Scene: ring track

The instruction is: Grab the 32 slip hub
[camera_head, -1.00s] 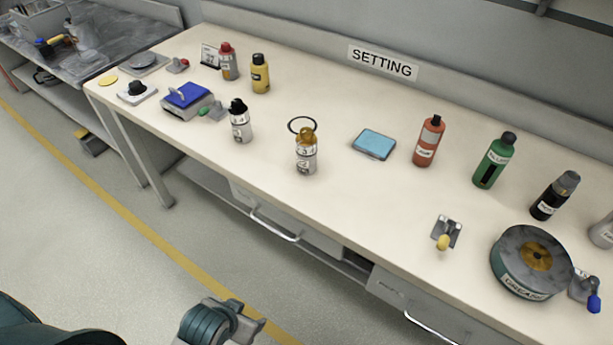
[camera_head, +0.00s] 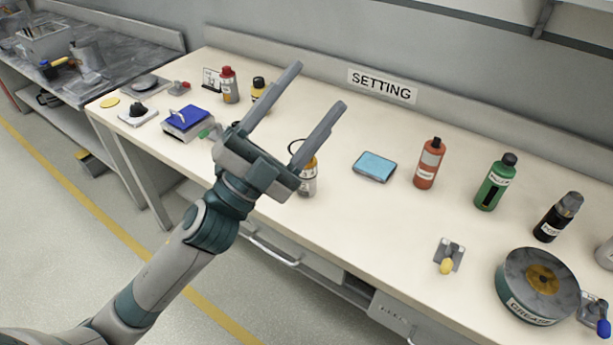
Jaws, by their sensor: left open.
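My left gripper (camera_head: 318,87) is open and empty, its two grey fingers spread and pointing up and right over the bench. A silver cylinder (camera_head: 308,183) with an amber top stands just right of the gripper's body, partly hidden by it; a thin dark ring (camera_head: 292,147) shows behind it. A small card (camera_head: 211,79) with dark markings, which look like 32, stands at the back left beside a red-topped bottle (camera_head: 230,86). I cannot tell for certain which thing is the 32 slip hub. My right gripper is not in view.
The cream bench (camera_head: 370,220) also holds a blue pad (camera_head: 375,167), an orange bottle (camera_head: 429,164), a green bottle (camera_head: 495,183), a black bottle (camera_head: 558,217) and a round grease tin (camera_head: 541,285). A wall with a SETTING sign (camera_head: 382,86) stands behind. The front middle is clear.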

